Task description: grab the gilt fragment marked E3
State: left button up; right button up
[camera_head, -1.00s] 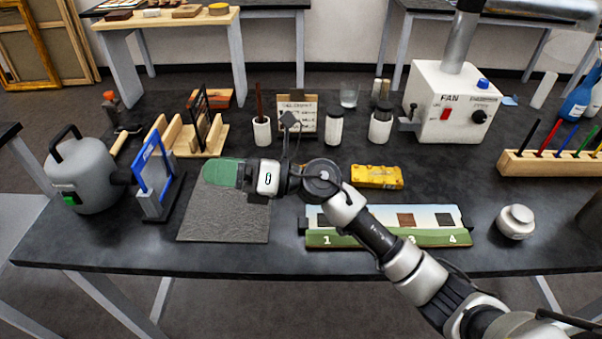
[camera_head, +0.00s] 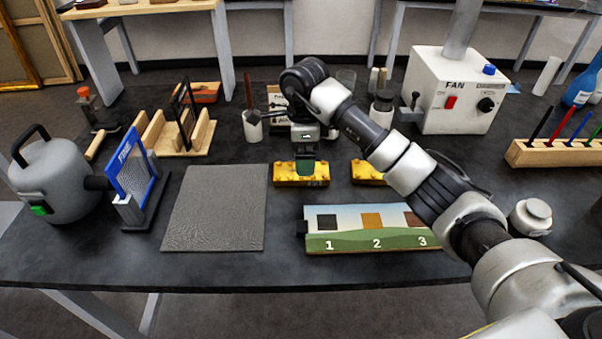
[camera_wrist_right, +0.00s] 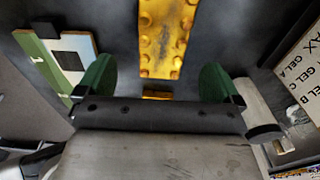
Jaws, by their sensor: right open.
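Two yellow-gold gilt fragments lie on the dark table behind the numbered panel. The left gilt fragment (camera_head: 287,175) has a small dark mark on its front face, too small to read surely. The right gilt fragment (camera_head: 368,172) is partly hidden by my arm. My right gripper (camera_head: 305,167) points down over the left fragment, its green fingers covering part of it. In the right wrist view, the gripper (camera_wrist_right: 157,80) is open and empty, and a pitted gilt fragment (camera_wrist_right: 163,38) lies between the lines of its two fingers. My left gripper is not in view.
The numbered painted panel (camera_head: 340,241) lies in front of the fragments, and a grey mat (camera_head: 215,208) lies to the left. White jars (camera_head: 253,127) and a card (camera_head: 277,97) stand close behind the gripper. A fan box (camera_head: 450,90) stands back right.

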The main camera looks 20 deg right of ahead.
jog(key=f, duration=0.3)
jog(key=f+p, duration=0.1)
jog(key=f, duration=0.2)
jog(key=shift+w, duration=0.2)
jog(key=shift+r, duration=0.1)
jog(key=c, duration=1.1)
